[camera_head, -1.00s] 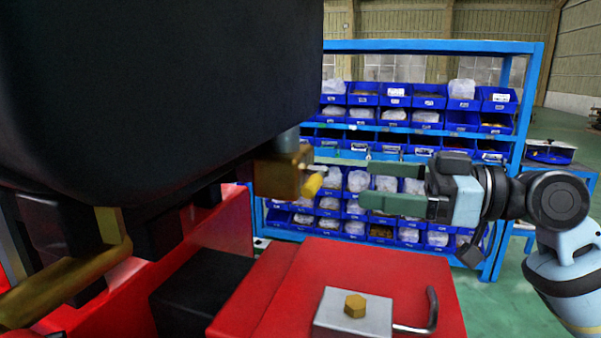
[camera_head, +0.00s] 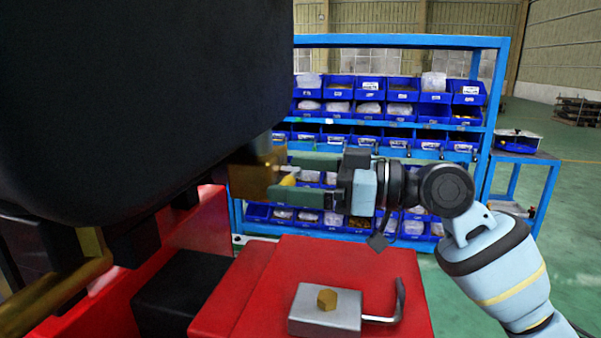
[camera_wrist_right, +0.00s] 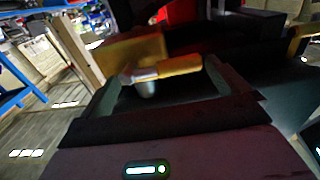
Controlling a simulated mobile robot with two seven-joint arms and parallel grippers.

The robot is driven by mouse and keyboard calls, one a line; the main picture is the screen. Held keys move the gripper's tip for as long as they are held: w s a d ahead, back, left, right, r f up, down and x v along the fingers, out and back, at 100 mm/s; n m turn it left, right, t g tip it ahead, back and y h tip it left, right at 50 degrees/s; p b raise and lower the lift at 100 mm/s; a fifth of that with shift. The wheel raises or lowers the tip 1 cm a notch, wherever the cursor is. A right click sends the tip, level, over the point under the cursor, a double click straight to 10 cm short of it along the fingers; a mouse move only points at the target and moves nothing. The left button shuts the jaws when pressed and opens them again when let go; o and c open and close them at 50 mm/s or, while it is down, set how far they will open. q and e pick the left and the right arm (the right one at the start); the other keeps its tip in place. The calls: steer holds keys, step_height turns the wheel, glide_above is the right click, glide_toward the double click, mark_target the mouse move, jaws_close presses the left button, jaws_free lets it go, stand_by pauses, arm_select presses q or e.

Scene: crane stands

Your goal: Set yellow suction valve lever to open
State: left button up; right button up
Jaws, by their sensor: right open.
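The yellow suction valve lever (camera_head: 288,181) sticks out from a brass-coloured valve body (camera_head: 248,172) under the large black tank. My right gripper (camera_head: 280,177) reaches in from the right, with its two green fingers open, one above and one below the lever. In the right wrist view the lever (camera_wrist_right: 181,66) lies between the open fingers of the gripper (camera_wrist_right: 162,74), near their tips. I cannot tell whether a finger touches it. My left gripper is not in view.
The black tank (camera_head: 140,90) fills the upper left. A red housing (camera_head: 300,270) with a grey block (camera_head: 325,310) and a bent metal handle (camera_head: 397,305) lies below the gripper. A blue rack (camera_head: 400,42) of bins stands behind. Floor at right is open.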

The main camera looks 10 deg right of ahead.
steer(key=c, duration=1.2)
steer(key=shift+o, duration=0.2)
